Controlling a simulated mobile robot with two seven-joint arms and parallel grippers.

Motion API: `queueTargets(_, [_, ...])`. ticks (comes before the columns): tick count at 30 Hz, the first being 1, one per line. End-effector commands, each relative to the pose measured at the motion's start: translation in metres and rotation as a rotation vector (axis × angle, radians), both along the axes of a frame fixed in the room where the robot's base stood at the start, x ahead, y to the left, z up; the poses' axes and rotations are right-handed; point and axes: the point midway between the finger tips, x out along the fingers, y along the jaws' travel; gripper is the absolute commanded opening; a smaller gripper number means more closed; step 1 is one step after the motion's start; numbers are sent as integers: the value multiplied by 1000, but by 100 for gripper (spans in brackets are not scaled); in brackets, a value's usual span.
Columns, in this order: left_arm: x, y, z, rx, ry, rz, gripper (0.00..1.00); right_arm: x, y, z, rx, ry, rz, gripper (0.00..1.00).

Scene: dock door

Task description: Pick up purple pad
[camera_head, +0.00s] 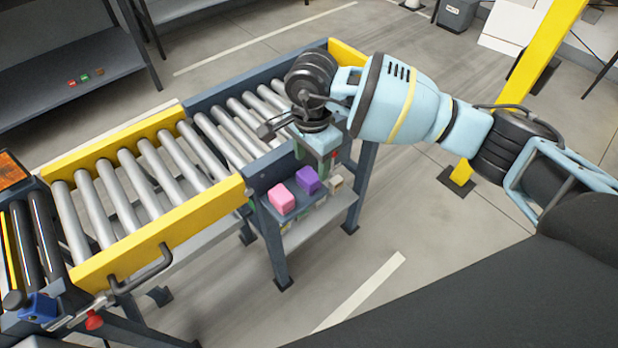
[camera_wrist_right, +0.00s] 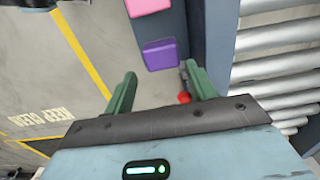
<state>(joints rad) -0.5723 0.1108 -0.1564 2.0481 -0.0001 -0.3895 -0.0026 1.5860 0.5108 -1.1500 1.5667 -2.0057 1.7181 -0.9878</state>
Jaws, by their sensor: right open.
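The purple pad (camera_head: 308,180) is a small block on a narrow grey side ledge (camera_head: 318,208) of the roller conveyor. It also shows in the right wrist view (camera_wrist_right: 160,54), ahead of the fingers. A pink block (camera_head: 281,199) sits to its left, and in the right wrist view the pink block (camera_wrist_right: 147,6) is cut by the top edge. My right gripper (camera_head: 312,166) is above and close to the purple pad, pointing down. In the right wrist view its green fingers (camera_wrist_right: 160,88) are spread with nothing held between them. My left gripper is not in view.
The roller conveyor (camera_head: 145,150) with yellow side rails runs along the left of the ledge. A red knob (camera_wrist_right: 184,98) shows near a finger. A yellow post (camera_head: 520,90) stands behind my right arm.

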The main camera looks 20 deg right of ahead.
Motion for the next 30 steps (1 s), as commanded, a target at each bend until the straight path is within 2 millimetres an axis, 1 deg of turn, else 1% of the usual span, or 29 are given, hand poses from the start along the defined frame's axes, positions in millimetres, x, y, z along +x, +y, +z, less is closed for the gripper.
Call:
queueTargets(1, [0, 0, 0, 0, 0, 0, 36, 0, 0, -4, 0, 0, 0, 56])
queueTargets(8, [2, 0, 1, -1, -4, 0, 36, 0, 1, -9, 1, 0, -1, 56])
queueTargets(11, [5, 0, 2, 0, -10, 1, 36, 0, 1, -19, 1, 3, -2, 56])
queueTargets(15, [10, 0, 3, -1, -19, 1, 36, 1, 3, -39, 2, 3, -1, 56])
queueTargets(19, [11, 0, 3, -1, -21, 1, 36, 1, 2, -54, 2, 2, -1, 56])
queueTargets(26, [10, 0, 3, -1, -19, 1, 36, 2, 2, -57, 3, -1, 0, 56])
queueTargets(29, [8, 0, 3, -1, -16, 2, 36, 2, 2, -57, 3, -1, 0, 46])
queueTargets(30, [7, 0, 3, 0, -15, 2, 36, 2, 2, -56, 3, -1, 0, 41])
